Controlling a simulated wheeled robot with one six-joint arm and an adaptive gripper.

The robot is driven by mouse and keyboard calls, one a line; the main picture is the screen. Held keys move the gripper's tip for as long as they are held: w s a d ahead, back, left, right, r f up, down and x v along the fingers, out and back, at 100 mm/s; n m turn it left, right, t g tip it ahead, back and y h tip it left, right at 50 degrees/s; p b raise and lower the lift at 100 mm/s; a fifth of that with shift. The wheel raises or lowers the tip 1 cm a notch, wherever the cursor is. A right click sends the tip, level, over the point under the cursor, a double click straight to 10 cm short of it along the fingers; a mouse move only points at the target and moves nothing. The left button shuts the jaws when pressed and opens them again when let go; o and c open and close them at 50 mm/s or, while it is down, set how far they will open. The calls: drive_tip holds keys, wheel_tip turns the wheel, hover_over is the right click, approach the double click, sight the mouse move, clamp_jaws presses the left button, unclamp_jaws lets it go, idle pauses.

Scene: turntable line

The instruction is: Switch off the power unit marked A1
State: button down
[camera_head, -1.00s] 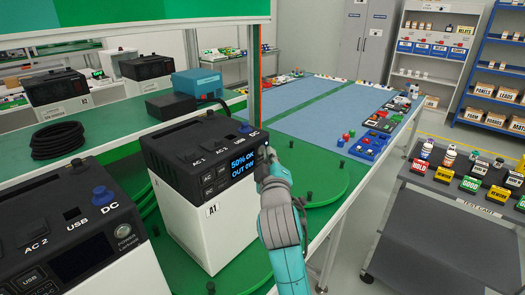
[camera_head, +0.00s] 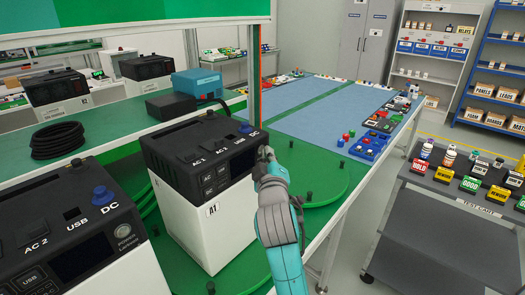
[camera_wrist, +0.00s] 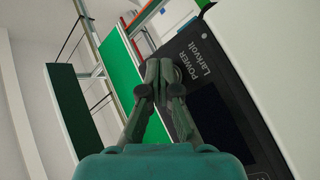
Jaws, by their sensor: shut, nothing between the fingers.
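The power unit marked A1 (camera_head: 208,233) stands upright on a green round turntable at the middle of the head view. It has a white body and a black top with AC, USB and DC labels. Its front display (camera_head: 243,166) is dark. My gripper (camera_head: 265,155) is shut at the right end of the unit's front panel and hides the power button area there. In the wrist view the closed fingers (camera_wrist: 163,75) are beside the word POWER on the black panel (camera_wrist: 215,105), which also has a dark screen. I cannot tell whether the fingertips touch it.
Another unit (camera_head: 80,225) stands close at the left, its screen dark. A black coiled cable (camera_head: 58,140) and a blue-topped box (camera_head: 197,80) are on the green bench behind. A grey cart (camera_head: 440,235) stands at the right. The blue table (camera_head: 300,118) is mostly clear in its middle.

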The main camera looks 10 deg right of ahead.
drive_tip(key=shift+s+d, duration=0.4)
drive_tip(key=shift+s, duration=0.2)
drive_tip(key=s+d, duration=0.1)
drive_tip(key=s, duration=0.1)
drive_tip(key=s+d, duration=0.2)
idle(0.6)
drive_tip(key=shift+f, duration=0.1)
idle(0.4)
